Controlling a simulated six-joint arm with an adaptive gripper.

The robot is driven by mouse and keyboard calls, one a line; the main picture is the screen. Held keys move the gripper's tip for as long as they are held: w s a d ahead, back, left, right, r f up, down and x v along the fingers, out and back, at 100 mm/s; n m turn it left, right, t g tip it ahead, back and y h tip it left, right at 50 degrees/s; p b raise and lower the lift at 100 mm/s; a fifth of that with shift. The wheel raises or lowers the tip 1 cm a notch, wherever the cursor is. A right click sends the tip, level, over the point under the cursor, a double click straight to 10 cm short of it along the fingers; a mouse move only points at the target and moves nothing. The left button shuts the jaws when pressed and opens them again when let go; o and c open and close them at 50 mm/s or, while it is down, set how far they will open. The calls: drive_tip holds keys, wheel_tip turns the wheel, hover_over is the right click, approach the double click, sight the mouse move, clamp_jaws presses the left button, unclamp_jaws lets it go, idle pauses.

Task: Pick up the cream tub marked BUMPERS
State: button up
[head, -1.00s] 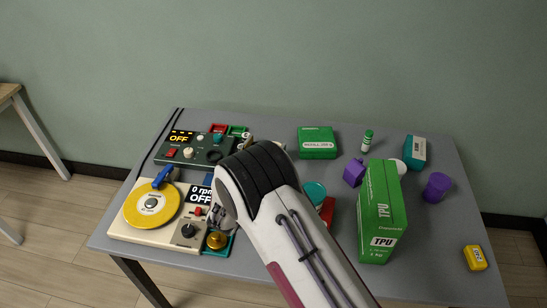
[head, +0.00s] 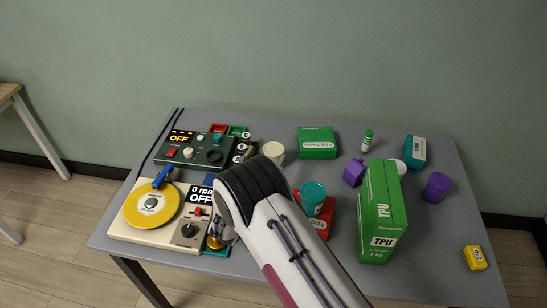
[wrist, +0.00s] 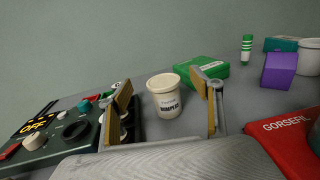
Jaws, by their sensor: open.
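The cream tub marked BUMPERS (wrist: 165,97) stands upright on the table, its label facing the wrist camera. It also shows in the head view (head: 274,153), just beyond my arm. My gripper (wrist: 166,108) is open, with one finger to the left and one to the right of the tub in the wrist view. The tub appears between and ahead of the fingers, and I see no contact.
A dark control panel (head: 196,150) is at left, with a turntable device (head: 150,235) nearer. A red box (head: 325,222) bearing a teal tub (head: 313,193) is right of my arm. A tall green TPU box (head: 381,215) stands farther right. A green box (head: 317,142) lies behind.

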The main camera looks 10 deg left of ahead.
sight(277, 144)
wheel_tip(277, 144, down, 4)
drive_tip(key=shift+r, duration=0.25)
drive_tip(key=shift+w+d, duration=0.1)
drive_tip(key=shift+w, duration=0.5)
drive_tip(key=shift+w+d, duration=0.2)
drive_tip(key=shift+w, duration=0.85)
drive_tip(key=shift+w+d, duration=0.25)
drive_tip(key=shift+w, duration=0.75)
drive_tip(key=shift+w+d, duration=0.2)
drive_tip(key=shift+w, duration=0.85)
drive_tip(key=c, duration=1.1)
